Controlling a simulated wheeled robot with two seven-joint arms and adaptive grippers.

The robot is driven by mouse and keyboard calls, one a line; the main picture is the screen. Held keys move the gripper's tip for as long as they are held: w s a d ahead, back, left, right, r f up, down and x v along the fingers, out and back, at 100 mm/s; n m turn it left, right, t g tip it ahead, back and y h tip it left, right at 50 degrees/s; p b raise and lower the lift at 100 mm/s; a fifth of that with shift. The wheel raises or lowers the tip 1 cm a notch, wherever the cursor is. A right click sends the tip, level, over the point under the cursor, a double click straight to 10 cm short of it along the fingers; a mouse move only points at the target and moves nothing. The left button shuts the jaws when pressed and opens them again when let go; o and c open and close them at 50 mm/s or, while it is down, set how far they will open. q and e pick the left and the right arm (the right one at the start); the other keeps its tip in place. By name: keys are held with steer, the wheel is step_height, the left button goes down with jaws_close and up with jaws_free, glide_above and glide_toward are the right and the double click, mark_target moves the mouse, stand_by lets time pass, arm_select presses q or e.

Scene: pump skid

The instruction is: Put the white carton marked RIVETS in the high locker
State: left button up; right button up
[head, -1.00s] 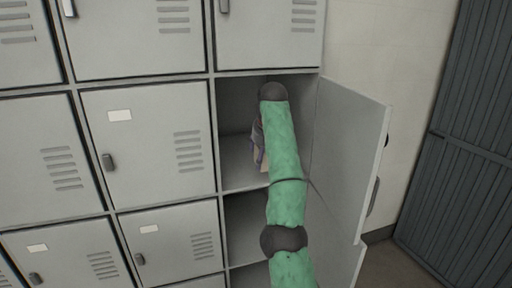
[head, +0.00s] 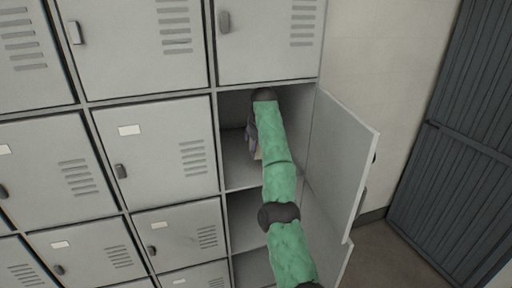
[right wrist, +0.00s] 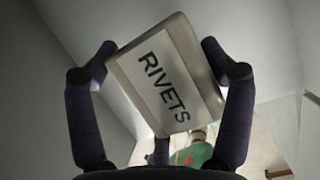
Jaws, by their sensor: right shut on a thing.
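The white carton marked RIVETS (right wrist: 165,75) is between the fingers of my right gripper (right wrist: 158,58) in the right wrist view, its label tilted. My right gripper is shut on it. In the head view my right gripper (head: 250,138) is inside the upper open locker (head: 233,112), mostly hidden behind my green forearm. Only a pale sliver of the carton (head: 257,154) shows there, above the locker floor. I cannot tell whether the carton touches the floor. My left gripper is not in view.
The upper locker's open door (head: 340,160) stands out to the right of my arm. Another open compartment (head: 243,212) lies below. Shut grey lockers (head: 155,155) fill the left and top. A dark slatted door (head: 455,150) stands at the far right.

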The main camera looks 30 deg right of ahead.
steer(key=shift+f+b, duration=1.85)
steer(key=shift+r, duration=0.1)
steer(key=o, duration=1.3)
steer(key=shift+c, duration=0.2)
